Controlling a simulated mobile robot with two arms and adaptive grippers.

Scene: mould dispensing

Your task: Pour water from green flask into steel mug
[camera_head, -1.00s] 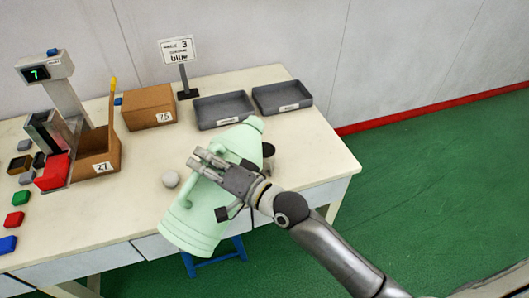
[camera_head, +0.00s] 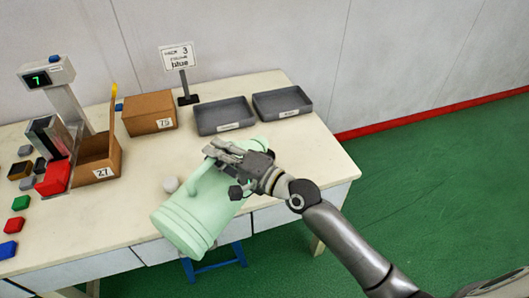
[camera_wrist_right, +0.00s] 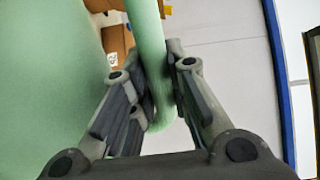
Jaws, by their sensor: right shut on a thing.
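The pale green flask (camera_head: 187,222) is tilted over the front part of the table, its wide base toward the lower left and its narrow end toward the upper right. My right gripper (camera_head: 222,152) is shut on the flask's handle. In the right wrist view, the two fingers (camera_wrist_right: 155,105) stand on either side of the green handle (camera_wrist_right: 151,50), and the flask body (camera_wrist_right: 45,80) fills the left side. I cannot make out the steel mug now; the flask and my right gripper cover the area around them. No water shows. My left gripper is not in view.
Two grey trays (camera_head: 222,127) (camera_head: 290,115), a cardboard box (camera_head: 150,123), an open box (camera_head: 112,160) and a sign (camera_head: 178,57) stand behind. Several coloured blocks lie left. The table's right end (camera_head: 325,165) is clear.

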